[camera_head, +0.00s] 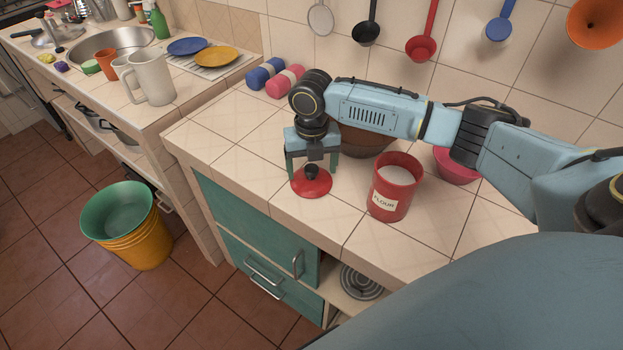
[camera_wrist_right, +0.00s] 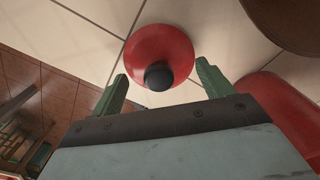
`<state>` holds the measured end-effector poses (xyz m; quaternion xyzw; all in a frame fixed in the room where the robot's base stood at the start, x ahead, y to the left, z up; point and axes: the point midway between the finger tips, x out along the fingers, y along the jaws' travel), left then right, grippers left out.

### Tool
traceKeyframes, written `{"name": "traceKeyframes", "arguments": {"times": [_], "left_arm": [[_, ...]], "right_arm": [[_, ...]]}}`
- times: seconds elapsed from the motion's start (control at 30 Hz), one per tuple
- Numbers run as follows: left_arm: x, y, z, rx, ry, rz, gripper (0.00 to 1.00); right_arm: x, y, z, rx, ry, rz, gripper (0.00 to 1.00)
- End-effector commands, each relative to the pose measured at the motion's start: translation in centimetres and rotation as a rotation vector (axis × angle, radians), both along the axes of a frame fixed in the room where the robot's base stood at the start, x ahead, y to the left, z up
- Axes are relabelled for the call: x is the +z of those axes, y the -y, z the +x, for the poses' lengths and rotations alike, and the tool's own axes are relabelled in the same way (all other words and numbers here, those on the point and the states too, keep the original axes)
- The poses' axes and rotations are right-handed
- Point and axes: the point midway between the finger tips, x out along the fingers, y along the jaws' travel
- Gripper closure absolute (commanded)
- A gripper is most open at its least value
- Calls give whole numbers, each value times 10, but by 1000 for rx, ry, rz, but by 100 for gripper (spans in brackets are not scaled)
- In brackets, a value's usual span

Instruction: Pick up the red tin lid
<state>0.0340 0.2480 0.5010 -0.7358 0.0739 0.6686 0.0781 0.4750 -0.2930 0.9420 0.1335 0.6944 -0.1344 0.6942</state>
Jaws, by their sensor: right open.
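The red tin lid (camera_head: 311,184) lies on the tiled counter near its front edge, with a black knob on top. My right gripper (camera_head: 312,172) is directly above it, pointing down, with its green fingers open on either side of the knob. In the right wrist view the lid (camera_wrist_right: 161,53) and its black knob lie just ahead of the open gripper (camera_wrist_right: 160,82), with the knob between the fingers and nothing held. My left gripper is not in view.
An open red flour tin (camera_head: 392,190) stands just right of the lid. A brown bowl (camera_head: 366,142) is behind the gripper, and a pink bowl (camera_head: 455,166) is further right. Blue and pink rolls (camera_head: 285,82) lie at the back. The counter left of the lid is clear.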

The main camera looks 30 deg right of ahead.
Motion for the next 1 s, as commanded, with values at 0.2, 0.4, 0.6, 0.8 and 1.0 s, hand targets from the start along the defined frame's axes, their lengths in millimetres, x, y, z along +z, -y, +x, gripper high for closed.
{"name": "traceKeyframes", "arguments": {"times": [0.2, 0.4, 0.6, 0.8, 1.0], "left_arm": [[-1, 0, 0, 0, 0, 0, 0], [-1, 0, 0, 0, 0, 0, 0], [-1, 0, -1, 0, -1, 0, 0], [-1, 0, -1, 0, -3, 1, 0], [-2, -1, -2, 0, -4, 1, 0]], "right_arm": [[-13, 0, 0, 1, 0, 1, 21], [-13, -1, 0, 1, 1, 1, 27], [-13, -1, 0, 1, 0, 1, 54], [-14, -1, -1, 1, -2, 1, 80], [-16, -1, -2, 2, -6, -1, 91]]}}
